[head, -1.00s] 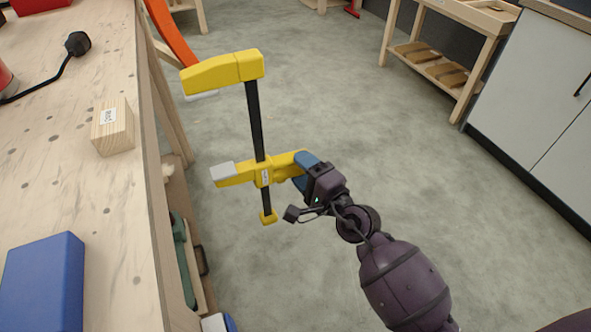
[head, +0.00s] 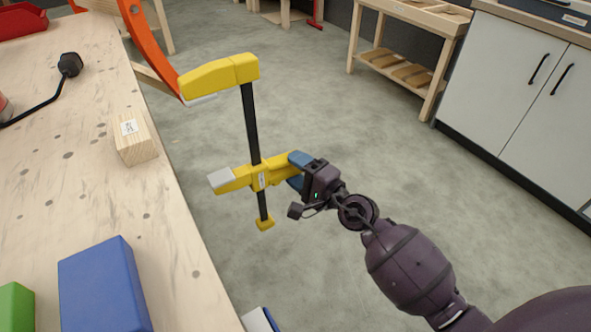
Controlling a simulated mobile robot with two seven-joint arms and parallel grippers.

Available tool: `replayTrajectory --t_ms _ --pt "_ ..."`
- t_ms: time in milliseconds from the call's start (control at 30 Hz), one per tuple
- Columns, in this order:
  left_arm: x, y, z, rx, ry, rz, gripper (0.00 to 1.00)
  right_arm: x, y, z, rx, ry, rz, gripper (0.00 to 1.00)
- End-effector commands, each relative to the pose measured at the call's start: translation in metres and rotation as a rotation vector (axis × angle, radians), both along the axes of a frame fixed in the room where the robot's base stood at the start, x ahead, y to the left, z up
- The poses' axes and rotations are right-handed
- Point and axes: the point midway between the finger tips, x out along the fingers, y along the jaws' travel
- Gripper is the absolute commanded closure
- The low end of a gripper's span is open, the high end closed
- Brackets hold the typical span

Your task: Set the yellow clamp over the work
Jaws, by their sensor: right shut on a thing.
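The yellow clamp (head: 252,108) has a black bar, a yellow upper jaw and a yellow lower jaw with grey pads. My right gripper (head: 297,168) is shut on the yellow handle of its lower jaw. The clamp hangs nearly upright in the air, beside the right edge of the workbench (head: 85,190). Its jaws are apart and point left, with nothing between them. A small labelled wooden block (head: 135,142) lies on the bench near that edge, left of the clamp and apart from it. My left gripper is not in view.
A blue block (head: 105,288) and a green block (head: 14,305) lie at the near end of the bench. A black cable with a plug (head: 70,65) lies farther back. An orange curved piece (head: 148,45) rises by the far bench edge.

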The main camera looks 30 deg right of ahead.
Motion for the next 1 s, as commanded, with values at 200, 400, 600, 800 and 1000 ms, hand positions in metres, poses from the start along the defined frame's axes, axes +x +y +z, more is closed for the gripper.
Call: replayTrajectory --t_ms 200,400,600,800,1000 --pt "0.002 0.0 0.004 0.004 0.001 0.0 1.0 0.0 0.012 0.004 0.006 -0.007 0.0 0.79" --pt "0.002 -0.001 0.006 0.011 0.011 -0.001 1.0 0.0 0.028 0.005 0.005 -0.007 0.0 0.79" --pt "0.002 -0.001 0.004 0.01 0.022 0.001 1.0 -0.001 0.043 0.004 0.005 -0.006 -0.001 0.79" --pt "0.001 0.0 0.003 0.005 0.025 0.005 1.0 -0.001 0.058 0.005 0.005 -0.006 0.0 0.79" --pt "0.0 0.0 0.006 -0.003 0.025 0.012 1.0 -0.001 0.074 0.005 0.005 -0.007 0.0 0.79"
